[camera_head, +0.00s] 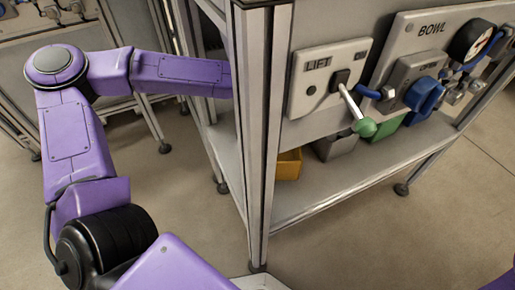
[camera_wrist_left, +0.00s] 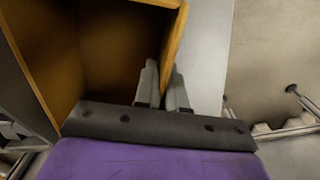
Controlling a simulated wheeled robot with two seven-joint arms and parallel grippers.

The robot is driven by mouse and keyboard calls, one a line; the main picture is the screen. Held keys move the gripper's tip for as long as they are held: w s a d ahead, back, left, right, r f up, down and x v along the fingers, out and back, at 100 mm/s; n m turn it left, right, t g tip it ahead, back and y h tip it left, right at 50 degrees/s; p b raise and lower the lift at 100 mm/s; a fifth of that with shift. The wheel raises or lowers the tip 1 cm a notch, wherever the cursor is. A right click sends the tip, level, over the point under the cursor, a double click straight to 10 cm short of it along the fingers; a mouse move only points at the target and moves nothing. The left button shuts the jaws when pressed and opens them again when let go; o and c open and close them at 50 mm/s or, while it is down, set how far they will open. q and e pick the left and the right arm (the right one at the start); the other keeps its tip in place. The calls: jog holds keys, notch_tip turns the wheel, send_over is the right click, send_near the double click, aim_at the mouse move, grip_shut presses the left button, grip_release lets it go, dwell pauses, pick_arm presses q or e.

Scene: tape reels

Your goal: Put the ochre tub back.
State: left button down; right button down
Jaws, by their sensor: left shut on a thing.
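The ochre tub (camera_head: 289,166) shows low behind the front post, over the lower shelf, partly hidden by the post. I cannot tell whether its base touches the shelf. In the left wrist view the tub (camera_wrist_left: 105,45) is large and close, its open inside dark and empty where visible. My left gripper (camera_wrist_left: 163,82) is shut on the tub's wall, one finger inside and one outside. In the head view my left arm reaches in behind the post from the left, and its gripper is hidden there. My right gripper is in neither view.
The lower shelf (camera_head: 310,195) also holds a grey tub (camera_head: 336,145) and a green tub (camera_head: 386,137) right of the ochre one. A LIFT panel (camera_head: 312,70) with a green-knobbed lever (camera_head: 364,127) hangs above. The metal post (camera_head: 258,130) stands close to my left arm.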

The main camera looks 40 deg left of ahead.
pick_arm(q)
jog(key=c, duration=1.2)
grip_release()
notch_tip(320, 180, up, 8)
jog(key=p, duration=0.4)
jog(key=shift+f, duration=0.1)
